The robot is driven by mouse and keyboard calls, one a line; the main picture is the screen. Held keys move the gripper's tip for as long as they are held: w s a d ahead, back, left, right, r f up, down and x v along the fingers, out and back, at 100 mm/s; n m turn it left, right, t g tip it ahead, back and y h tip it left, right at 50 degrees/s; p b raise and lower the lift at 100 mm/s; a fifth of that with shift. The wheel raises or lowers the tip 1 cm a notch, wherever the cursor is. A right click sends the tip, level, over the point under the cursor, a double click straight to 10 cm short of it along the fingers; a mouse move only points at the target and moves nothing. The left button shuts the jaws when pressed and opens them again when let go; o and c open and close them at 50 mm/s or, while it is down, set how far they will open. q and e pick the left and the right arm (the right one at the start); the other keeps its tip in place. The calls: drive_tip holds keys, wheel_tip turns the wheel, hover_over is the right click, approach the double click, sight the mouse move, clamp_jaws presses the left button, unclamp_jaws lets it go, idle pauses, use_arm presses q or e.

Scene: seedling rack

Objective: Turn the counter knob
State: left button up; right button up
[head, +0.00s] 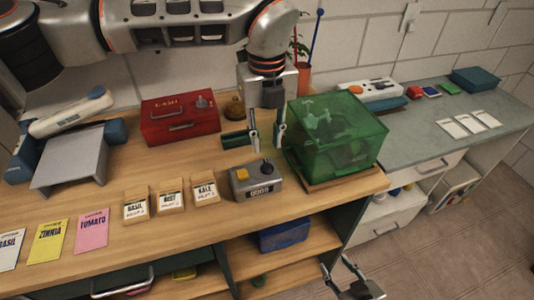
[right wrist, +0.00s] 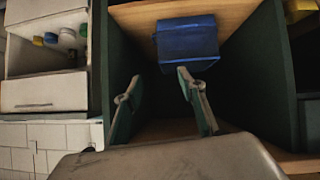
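The counter (head: 255,185) is a small grey box near the front edge of the wooden bench. It has a yellow button on its left, a black knob (head: 267,165) on its top right and a dark number display on its front; I cannot read the digits surely. My left gripper (head: 265,148) points down just above and behind the knob, its fingers apart and empty. It appears apart from the knob. My right gripper (head: 345,277) is low in front of the bench, open and empty; its fingers also show in the right wrist view (right wrist: 163,105).
A green translucent box (head: 335,140) stands right of the counter. A red cash box (head: 180,118) is behind left. Seed packets (head: 171,195) stand to the left. A blue bin (head: 285,235) sits on the shelf below, also in the right wrist view (right wrist: 187,42).

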sight(267, 164)
use_arm(q)
wheel_tip(267, 164, down, 7)
drive_tip(key=shift+s+d+r+p, duration=0.1)
drive_tip(key=shift+r+p, duration=0.1)
drive_tip(key=shift+p, duration=0.3)
clamp_jaws()
